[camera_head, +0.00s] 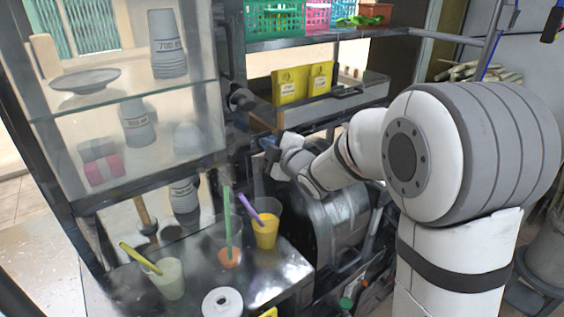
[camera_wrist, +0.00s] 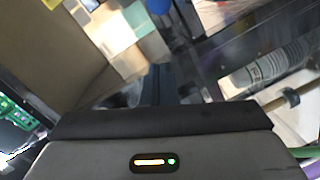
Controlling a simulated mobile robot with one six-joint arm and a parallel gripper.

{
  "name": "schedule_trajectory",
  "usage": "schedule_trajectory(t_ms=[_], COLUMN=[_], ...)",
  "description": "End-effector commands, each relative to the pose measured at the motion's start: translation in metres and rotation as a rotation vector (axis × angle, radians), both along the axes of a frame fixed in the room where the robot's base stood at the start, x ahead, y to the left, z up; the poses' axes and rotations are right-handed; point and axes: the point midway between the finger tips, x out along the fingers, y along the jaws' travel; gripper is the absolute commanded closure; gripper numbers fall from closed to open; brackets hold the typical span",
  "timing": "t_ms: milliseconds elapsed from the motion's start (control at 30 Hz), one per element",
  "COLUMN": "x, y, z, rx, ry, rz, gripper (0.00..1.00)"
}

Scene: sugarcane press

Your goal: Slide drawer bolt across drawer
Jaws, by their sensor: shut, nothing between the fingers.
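The drawer (camera_head: 335,112) is a shallow metal-edged tray under the upper shelf, with two yellow packets standing in it. A small dark fitting (camera_head: 347,91) lies at its right part; I cannot tell whether it is the bolt. My gripper (camera_head: 268,145) is at the left front of the drawer, a little below its front edge, beside the dark frame post. In the wrist view its dark fingers (camera_wrist: 161,84) are together with nothing seen between them. The bolt is not clearly made out in either view, and I cannot tell whether the fingertips touch anything.
Glass shelves (camera_head: 125,100) with stacked cups stand at the left. Drinks with straws, including an orange one (camera_head: 265,232), stand on the metal counter (camera_head: 275,272) below my gripper. The dark press drum (camera_head: 335,225) is under my arm. Coloured baskets (camera_head: 273,18) sit above.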

Motion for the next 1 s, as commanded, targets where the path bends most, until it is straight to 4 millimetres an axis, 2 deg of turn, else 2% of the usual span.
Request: schedule_trajectory(t_ms=[200,400,600,900,1000], x=[-0.036,-0.056,-0.063,-0.063,-0.063], y=[-0.026,-0.039,-0.044,-0.045,-0.052], z=[0.003,0.007,0.008,0.008,0.008], rx=[-0.001,-0.001,0.000,-0.001,0.004], ry=[-0.003,-0.003,-0.001,0.001,0.026], rz=[-0.002,-0.001,0.000,-0.003,-0.036], gripper=[1.00,1.00,1.00,1.00,1.00])
